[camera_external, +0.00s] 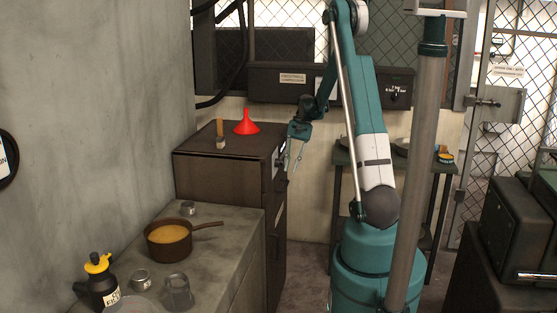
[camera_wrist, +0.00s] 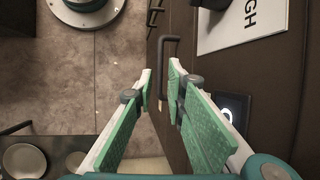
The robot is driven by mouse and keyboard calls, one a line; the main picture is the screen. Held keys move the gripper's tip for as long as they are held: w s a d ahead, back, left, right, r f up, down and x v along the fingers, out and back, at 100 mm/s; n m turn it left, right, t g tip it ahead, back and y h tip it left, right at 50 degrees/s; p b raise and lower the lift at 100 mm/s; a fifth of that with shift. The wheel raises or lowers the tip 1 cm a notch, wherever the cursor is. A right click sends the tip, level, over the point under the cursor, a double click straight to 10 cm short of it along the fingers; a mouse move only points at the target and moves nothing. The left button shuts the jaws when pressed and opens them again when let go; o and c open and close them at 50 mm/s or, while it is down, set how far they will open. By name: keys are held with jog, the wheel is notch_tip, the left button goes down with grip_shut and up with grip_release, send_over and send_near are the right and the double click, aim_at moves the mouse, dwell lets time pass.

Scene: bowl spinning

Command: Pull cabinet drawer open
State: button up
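The dark brown cabinet (camera_external: 222,178) stands against the wall left of my arm, and its front faces right. Its drawers look shut.
A red funnel (camera_external: 246,124) and a brush (camera_external: 220,140) are on the cabinet top. A lower counter (camera_external: 228,238) with a pan of yellow contents (camera_external: 170,238), jars and a bottle (camera_external: 100,285) is in front. A dark table (camera_external: 433,163) stands behind my arm. The floor before the drawers looks clear.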

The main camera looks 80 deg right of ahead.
aim_at(285, 181)
jog(key=shift+b+x, duration=0.65)
jog(key=shift+x, duration=2.85)
grip_shut()
jog(key=shift+s, duration=0.1)
jog(key=s+b, duration=0.1)
jog(key=s, duration=2.3)
jog(key=shift+s, duration=0.4)
grip_release()
jog(key=shift+r, duration=0.15)
